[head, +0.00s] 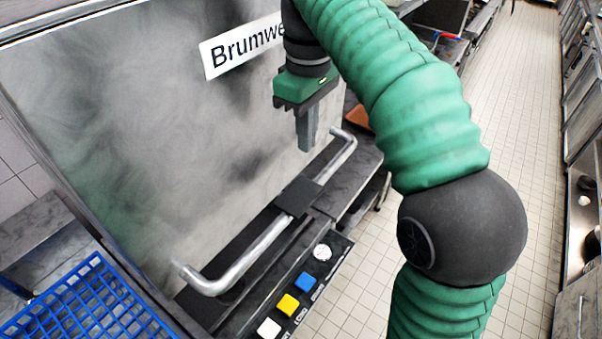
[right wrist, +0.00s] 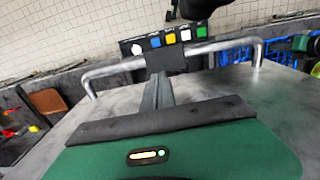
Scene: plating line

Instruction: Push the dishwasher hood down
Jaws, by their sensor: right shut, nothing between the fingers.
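The dishwasher hood (head: 150,130) is a large grey steel box with a "Brumwe..." label (head: 240,46), filling the left of the head view. Its tubular handle (head: 245,258) runs along the lower front edge, with a dark block (head: 298,196) at its middle. The handle also shows in the right wrist view (right wrist: 110,68). My right gripper (head: 306,138) is shut and empty, pointing down in front of the hood face, above the handle's far half. In the right wrist view its fingers (right wrist: 157,92) point toward the handle's middle. I cannot tell whether they touch it. My left gripper is not in view.
A blue rack (head: 95,305) sits at the lower left. A tiled aisle (head: 510,120) is clear on the right, with counters along its far side.

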